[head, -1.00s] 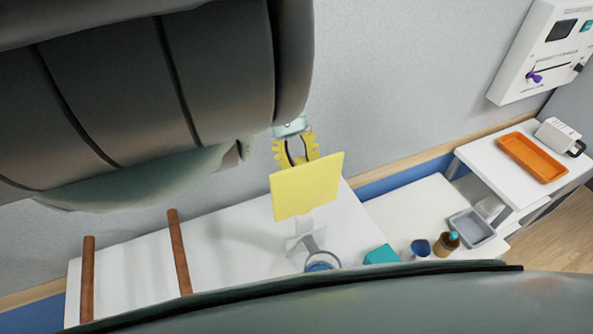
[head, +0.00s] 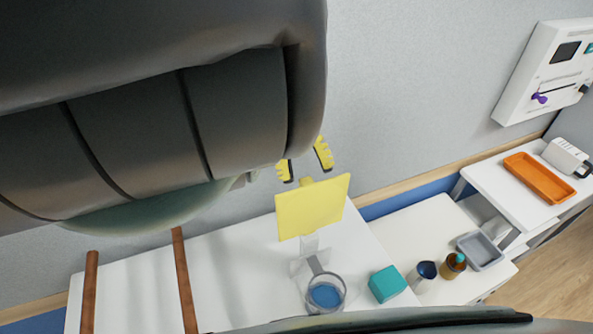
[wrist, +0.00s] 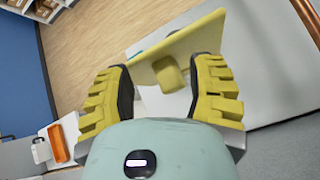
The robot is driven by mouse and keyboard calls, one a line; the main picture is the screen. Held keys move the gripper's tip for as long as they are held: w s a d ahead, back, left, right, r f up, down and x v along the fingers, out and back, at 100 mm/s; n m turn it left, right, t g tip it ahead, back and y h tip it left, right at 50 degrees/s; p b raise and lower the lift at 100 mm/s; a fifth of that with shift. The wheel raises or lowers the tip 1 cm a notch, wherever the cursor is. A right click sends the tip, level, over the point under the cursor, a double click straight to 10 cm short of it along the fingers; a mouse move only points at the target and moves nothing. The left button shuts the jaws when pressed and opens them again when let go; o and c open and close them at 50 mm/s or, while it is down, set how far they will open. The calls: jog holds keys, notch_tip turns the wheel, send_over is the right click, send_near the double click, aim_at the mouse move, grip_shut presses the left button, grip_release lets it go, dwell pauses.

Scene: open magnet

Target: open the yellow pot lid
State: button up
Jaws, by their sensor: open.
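The yellow lid (head: 318,208) is a flat square plate, tilted up over the white table in the head view. Its small block-like knob (head: 306,181) sticks out at the back, toward my gripper. A clear round pot with a blue inside (head: 325,293) stands below it, by a clear bracket. My gripper (head: 306,168) is open, its yellow ribbed fingers behind the lid. In the wrist view, the lid (wrist: 205,42) lies just past the fingertips, and the knob (wrist: 171,74) shows in the gap of my gripper (wrist: 164,72). I cannot tell whether a finger touches it.
A teal box (head: 387,284), a dark blue cup (head: 422,275) and a brown jar (head: 452,266) stand right of the pot. A grey tray (head: 481,251) and an orange tray (head: 539,178) lie farther right. Two brown bars (head: 183,280) cross the table's left part.

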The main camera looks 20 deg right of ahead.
jog(key=shift+w+r, duration=0.15)
jog(key=shift+r, duration=0.8)
jog(key=shift+a+r, duration=0.1)
jog(key=shift+r, duration=0.65)
jog(key=shift+w+r, duration=0.1)
jog(key=shift+r, duration=0.25)
jog(key=shift+s+r, duration=0.2)
jog(key=shift+r, duration=0.65)
